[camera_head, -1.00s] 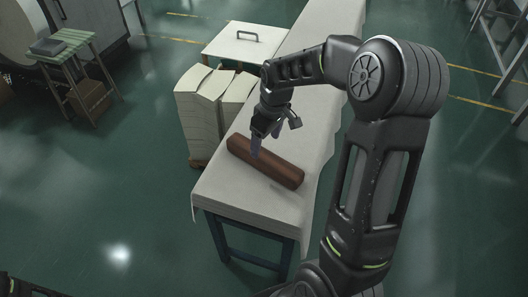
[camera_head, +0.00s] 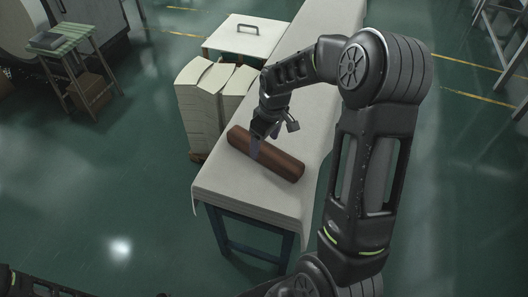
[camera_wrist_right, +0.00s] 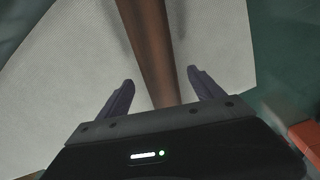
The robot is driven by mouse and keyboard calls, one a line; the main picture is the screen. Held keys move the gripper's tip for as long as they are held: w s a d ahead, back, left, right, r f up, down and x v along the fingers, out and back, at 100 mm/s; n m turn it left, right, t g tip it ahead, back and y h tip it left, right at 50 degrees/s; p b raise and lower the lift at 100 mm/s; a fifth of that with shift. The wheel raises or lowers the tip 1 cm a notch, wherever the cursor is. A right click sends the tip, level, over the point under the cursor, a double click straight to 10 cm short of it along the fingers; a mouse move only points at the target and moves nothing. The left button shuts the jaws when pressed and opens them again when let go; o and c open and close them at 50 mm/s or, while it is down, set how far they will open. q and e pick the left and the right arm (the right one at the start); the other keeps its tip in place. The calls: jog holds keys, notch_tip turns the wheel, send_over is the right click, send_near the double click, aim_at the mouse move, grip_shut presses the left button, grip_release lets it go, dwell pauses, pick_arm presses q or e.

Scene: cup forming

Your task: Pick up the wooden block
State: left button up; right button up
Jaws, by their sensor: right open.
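The wooden block (camera_head: 284,165) is a long reddish-brown bar lying on the near end of the cloth-covered table. My right gripper (camera_head: 263,148) is over the block's middle, pointing down, and a fingertip overlaps the block in the head view. In the right wrist view the block (camera_wrist_right: 152,50) runs lengthwise between the two open fingers (camera_wrist_right: 162,92), with a gap on each side. Whether the fingertips reach down past the block's top cannot be told. My left gripper is not in view.
The cloth-covered table (camera_head: 225,187) stretches away to the back. Stacks of pale sheets (camera_head: 197,108) stand against its left side. A white-topped stand with a handle (camera_head: 245,40) is behind them. A small green table (camera_head: 62,42) stands far left. Open floor lies to the left.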

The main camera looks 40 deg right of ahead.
aim_at(264, 147)
jog(key=f, duration=0.4)
jog(key=shift+w, duration=0.2)
dwell(0.3)
grip_shut()
dwell(0.7)
